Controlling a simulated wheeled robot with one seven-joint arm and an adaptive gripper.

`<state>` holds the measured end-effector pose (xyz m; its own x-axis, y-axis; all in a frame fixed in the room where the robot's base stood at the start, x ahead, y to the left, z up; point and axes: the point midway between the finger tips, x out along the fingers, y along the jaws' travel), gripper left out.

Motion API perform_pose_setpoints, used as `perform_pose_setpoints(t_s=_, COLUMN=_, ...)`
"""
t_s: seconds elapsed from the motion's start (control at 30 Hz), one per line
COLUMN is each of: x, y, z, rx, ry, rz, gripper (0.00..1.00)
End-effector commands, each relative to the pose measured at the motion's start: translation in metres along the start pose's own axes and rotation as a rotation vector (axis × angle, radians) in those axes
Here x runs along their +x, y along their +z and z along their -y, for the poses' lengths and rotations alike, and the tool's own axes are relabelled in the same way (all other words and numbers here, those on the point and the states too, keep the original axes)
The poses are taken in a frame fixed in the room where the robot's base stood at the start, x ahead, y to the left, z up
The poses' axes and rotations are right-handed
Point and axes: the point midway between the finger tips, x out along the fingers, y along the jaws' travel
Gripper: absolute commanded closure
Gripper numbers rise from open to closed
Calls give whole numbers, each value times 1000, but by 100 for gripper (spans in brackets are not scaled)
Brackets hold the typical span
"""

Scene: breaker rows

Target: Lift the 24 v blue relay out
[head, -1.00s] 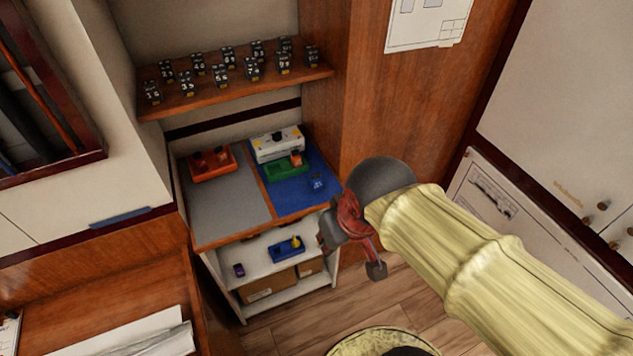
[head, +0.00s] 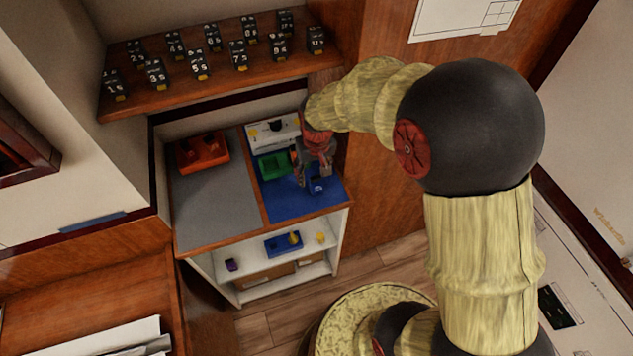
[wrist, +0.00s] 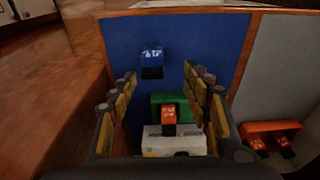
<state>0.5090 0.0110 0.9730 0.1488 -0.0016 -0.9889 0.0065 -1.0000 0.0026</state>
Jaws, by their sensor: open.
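The blue relay (wrist: 152,52) with white marking stands on the blue mat (wrist: 120,40); I cannot read the marking surely. In the head view the blue relay (head: 316,185) is partly behind my gripper (head: 312,172). In the wrist view my gripper (wrist: 160,88) is open and empty, its padded fingers spread left and right. The relay lies ahead of the fingertips, between their lines and apart from them. A green tray (wrist: 183,100) with an orange relay (wrist: 168,113) shows between the fingers.
A white box (wrist: 160,145) stands behind the green tray. A red-orange tray (head: 202,153) sits on the grey mat (head: 215,200). A shelf (head: 215,80) of numbered black blocks is above. A blue tray (head: 275,246) is on the lower shelf. A wooden wall is close by.

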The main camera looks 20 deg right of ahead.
Motion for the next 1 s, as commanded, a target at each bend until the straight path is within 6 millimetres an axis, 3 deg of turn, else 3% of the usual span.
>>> perform_pose_setpoints(t_s=0.5, x=57, y=2, z=-8, rx=1, ry=0, rz=0, gripper=52)
perform_pose_setpoints(t_s=0.77, x=58, y=2, z=-8, rx=1, ry=0, rz=-2, gripper=52)
perform_pose_setpoints(t_s=1.0, x=58, y=2, z=-8, rx=1, ry=0, rz=-1, gripper=66)
